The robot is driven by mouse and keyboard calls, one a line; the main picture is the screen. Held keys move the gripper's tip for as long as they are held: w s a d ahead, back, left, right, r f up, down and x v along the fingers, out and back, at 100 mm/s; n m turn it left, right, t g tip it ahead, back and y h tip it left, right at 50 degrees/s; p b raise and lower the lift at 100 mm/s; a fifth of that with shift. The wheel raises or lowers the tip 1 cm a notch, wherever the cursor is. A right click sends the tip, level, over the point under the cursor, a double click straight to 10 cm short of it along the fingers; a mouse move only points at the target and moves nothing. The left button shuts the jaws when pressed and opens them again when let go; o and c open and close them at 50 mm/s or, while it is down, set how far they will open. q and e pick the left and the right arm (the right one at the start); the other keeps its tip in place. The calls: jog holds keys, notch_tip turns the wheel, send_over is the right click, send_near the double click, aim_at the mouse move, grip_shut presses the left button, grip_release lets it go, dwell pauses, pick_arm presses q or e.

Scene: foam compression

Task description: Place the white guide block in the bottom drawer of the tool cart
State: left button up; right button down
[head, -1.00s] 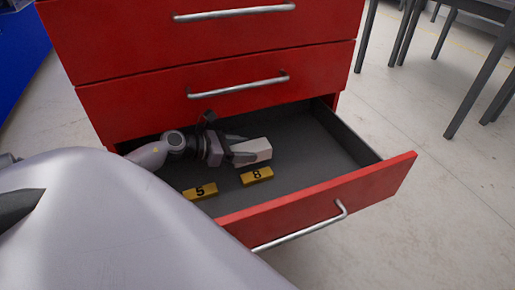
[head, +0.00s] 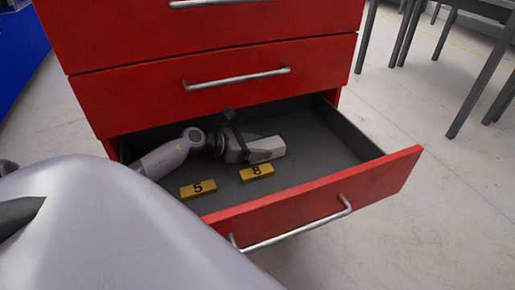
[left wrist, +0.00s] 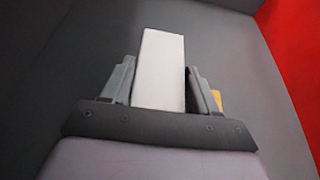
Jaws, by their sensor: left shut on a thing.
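The white guide block (head: 272,146) is inside the open bottom drawer (head: 322,139) of the red tool cart (head: 215,62). My left gripper (head: 258,152) reaches into the drawer from the left and is shut on the block. In the left wrist view the white block (left wrist: 160,70) lies between the two grey fingers (left wrist: 160,88) and sticks out beyond them. The block is low over the dark drawer floor; I cannot tell whether it touches. My right gripper is not in view.
Yellow blocks marked 5 (head: 198,189) and 8 (head: 257,172) lie in the drawer near its front. The red drawer front (head: 320,197) stands pulled out. The drawer floor to the right of the white block is clear. Dark table legs stand at the upper right.

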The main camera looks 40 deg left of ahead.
pick_arm(q)
jog(key=o, duration=1.2)
jog(key=shift+s+a+r, duration=0.1)
jog(key=shift+s, duration=0.1)
jog(key=p+v, duration=0.3)
jog(key=v, duration=0.7)
jog(key=shift+s+a+r, duration=0.1)
jog(key=shift+s, duration=0.05)
jog(key=shift+s+a+r+p, duration=0.2)
jog(key=shift+s+a+p, duration=0.1)
jog(key=shift+s, duration=0.2)
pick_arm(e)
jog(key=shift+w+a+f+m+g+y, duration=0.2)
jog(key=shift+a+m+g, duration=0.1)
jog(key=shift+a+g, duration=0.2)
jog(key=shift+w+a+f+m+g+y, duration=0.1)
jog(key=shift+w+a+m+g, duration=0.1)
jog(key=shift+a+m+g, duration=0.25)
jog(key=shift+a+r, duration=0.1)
